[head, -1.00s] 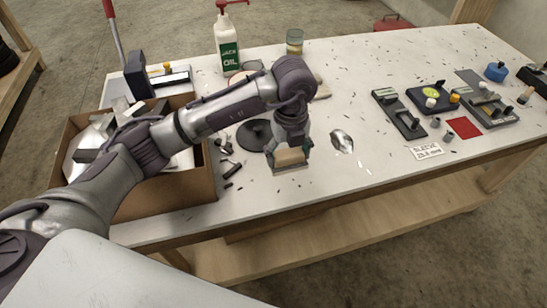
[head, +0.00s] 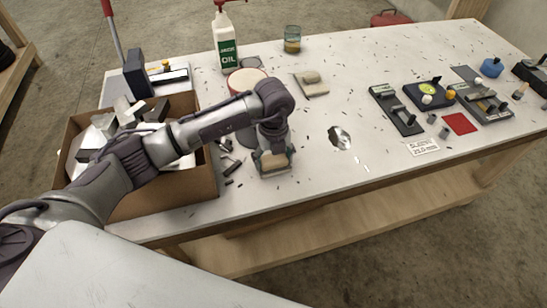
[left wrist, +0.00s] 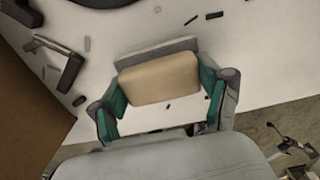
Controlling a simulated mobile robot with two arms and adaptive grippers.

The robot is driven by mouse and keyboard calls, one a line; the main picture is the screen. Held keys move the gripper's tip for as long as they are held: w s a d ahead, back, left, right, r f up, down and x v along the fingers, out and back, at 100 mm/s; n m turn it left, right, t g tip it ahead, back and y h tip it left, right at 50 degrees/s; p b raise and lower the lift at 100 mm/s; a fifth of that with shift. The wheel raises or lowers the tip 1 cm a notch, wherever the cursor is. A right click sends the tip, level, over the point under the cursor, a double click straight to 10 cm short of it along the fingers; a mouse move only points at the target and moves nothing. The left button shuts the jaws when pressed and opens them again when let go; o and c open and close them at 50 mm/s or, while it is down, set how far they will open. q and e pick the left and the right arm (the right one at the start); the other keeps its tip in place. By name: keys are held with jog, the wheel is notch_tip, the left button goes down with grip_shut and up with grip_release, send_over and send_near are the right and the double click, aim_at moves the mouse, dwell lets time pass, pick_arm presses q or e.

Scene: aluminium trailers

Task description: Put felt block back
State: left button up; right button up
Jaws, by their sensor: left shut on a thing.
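My left gripper (head: 273,161) is shut on the felt block, a tan block with a grey layer on its far side in the left wrist view. The felt block (left wrist: 160,77) sits between the teal finger pads of the left gripper (left wrist: 160,98) there. In the head view the felt block (head: 274,159) is low over the front part of the white bench top (head: 330,185). I cannot tell whether it touches the bench. My right gripper is not in view.
A cardboard box (head: 190,187) of metal scraps stands at left, with small dark parts (head: 229,167) beside it. An oil bottle (head: 226,45), a glass jar (head: 292,40) and a tan piece on a pad (head: 311,82) are behind. A shiny disc (head: 340,138) lies right; fixtures (head: 397,110) stand farther right.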

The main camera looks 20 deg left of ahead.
aim_at(274, 158)
pick_arm(q)
jog(key=o, duration=1.1)
jog(key=shift+r, duration=0.1)
jog(key=shift+r+b, duration=1.15)
jog(key=shift+r, duration=4.9)
